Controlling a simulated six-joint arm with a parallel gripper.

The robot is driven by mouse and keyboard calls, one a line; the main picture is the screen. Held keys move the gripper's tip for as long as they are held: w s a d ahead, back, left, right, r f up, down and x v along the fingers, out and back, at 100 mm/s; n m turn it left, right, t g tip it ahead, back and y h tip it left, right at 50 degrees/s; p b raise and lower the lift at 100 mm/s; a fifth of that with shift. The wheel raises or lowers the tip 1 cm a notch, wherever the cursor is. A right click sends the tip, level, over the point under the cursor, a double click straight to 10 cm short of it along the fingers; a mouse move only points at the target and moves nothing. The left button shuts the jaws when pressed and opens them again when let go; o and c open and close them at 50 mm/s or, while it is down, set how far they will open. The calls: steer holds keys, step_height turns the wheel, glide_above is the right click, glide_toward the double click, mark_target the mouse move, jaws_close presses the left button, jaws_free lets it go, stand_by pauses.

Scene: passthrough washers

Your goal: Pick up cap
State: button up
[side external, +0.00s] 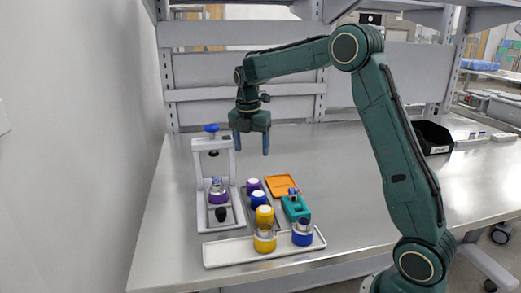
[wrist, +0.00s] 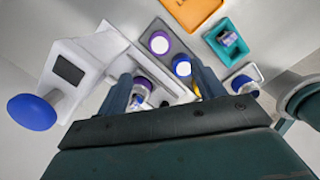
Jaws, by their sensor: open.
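Three caps stand in a row on a dark grey holder in the side view: a purple one (side external: 254,186), a blue one (side external: 259,198) and a yellow one (side external: 264,216). The purple cap (wrist: 159,43) and blue cap (wrist: 182,65) show pale tops in the wrist view; the yellow one is mostly hidden there by a finger. My gripper (side external: 251,151) is open and empty, pointing down, well above the table and behind the row. In the wrist view its fingers (wrist: 163,80) spread apart, touching nothing.
A white press stand (side external: 202,177) with a blue knob (side external: 211,128) holds a purple-based part (side external: 218,194). A teal box (side external: 295,208) and orange tray (side external: 283,181) lie right of the row. A white tray (side external: 222,252) in front holds yellow-based and blue-based parts.

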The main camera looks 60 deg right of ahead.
mark_target(253, 181)
steer(key=shift+w+d+f, duration=0.1)
steer(key=shift+d+f, duration=0.05)
steer(key=shift+f, duration=1.3)
steer(key=shift+s+d+f, duration=0.1)
steer(key=shift+d+f, duration=0.1)
steer(key=shift+f, duration=1.2)
steer(key=shift+w+d+f, duration=0.1)
steer(key=shift+d+f, duration=0.05)
steer(key=shift+f, duration=1.3)
steer(key=shift+w+d+f, duration=0.1)
steer(key=shift+f, duration=1.2)
steer(key=shift+d+f, duration=0.1)
steer(key=shift+f, duration=1.2)
steer(key=c, duration=1)
